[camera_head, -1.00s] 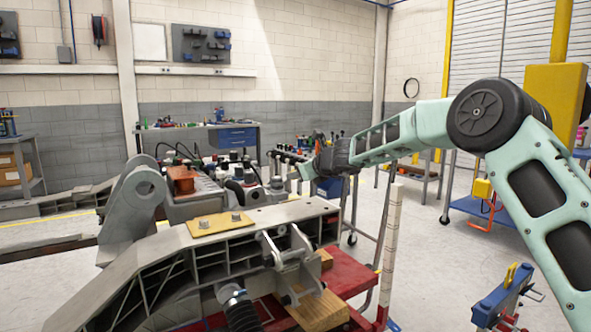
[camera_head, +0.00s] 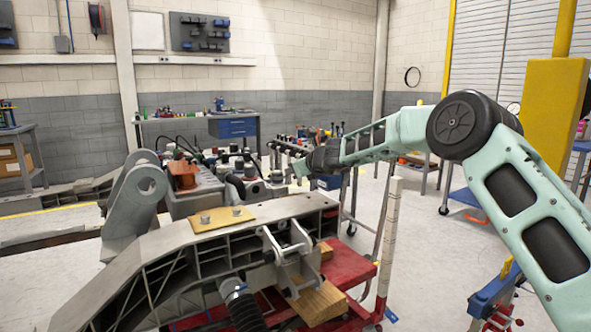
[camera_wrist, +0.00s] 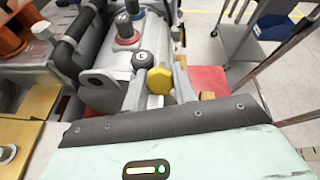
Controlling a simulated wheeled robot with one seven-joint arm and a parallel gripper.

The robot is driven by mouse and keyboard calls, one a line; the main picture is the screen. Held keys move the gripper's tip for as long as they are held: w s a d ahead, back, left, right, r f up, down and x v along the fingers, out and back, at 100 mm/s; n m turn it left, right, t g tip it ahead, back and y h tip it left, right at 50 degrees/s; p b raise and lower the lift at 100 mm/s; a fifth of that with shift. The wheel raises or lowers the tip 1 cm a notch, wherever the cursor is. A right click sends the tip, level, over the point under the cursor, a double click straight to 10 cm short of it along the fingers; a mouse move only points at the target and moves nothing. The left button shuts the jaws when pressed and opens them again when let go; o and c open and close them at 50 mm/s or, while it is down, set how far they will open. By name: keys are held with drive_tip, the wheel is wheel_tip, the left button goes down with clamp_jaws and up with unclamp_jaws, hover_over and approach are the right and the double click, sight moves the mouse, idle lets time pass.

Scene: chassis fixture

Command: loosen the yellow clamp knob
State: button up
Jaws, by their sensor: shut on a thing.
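The yellow clamp knob (camera_wrist: 159,79) is a faceted knob near the middle of the wrist view, beside a dark round knob (camera_wrist: 145,61). My gripper (camera_wrist: 160,88) reaches it with one grey finger on its left and one on its right, shut on it. The mint housing and dark cuff of my gripper fill the bottom of the wrist view. In the head view my gripper (camera_head: 299,168) is at the far side of the chassis fixture, small and partly hidden behind my dark wrist. I cannot make out the yellow knob there.
The grey chassis casting (camera_head: 270,208) lies in front, on a red stand (camera_head: 350,274) with wood blocks (camera_head: 320,302). Black hoses and several knobs crowd the fixture around my gripper. A wheeled rack stands behind it.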

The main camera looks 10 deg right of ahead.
drive_tip(key=shift+r, duration=0.1)
drive_tip(key=n+p, duration=0.2)
drive_tip(key=n, duration=0.1)
drive_tip(key=shift+r+y, duration=0.1)
drive_tip(key=shift+y, duration=0.2)
drive_tip(key=n+g+p, duration=0.1)
drive_tip(key=n+p, duration=0.2)
drive_tip(key=n, duration=0.1)
drive_tip(key=shift+y, duration=0.4)
drive_tip(key=n+p, duration=0.1)
drive_tip(key=n, duration=0.2)
drive_tip(key=n+g+p, duration=0.1)
drive_tip(key=n, duration=0.1)
drive_tip(key=shift+n+g+p, duration=0.3)
drive_tip(key=shift+n, duration=0.1)
drive_tip(key=n+g+p, duration=0.1)
drive_tip(key=n, duration=0.5)
drive_tip(key=shift+p, duration=0.4)
drive_tip(key=n, duration=0.3)
drive_tip(key=n+g+h, duration=0.1)
drive_tip(key=n, duration=0.1)
drive_tip(key=shift+f+p, duration=0.25)
drive_tip(key=shift+p, duration=0.1)
drive_tip(key=shift+n, duration=0.4)
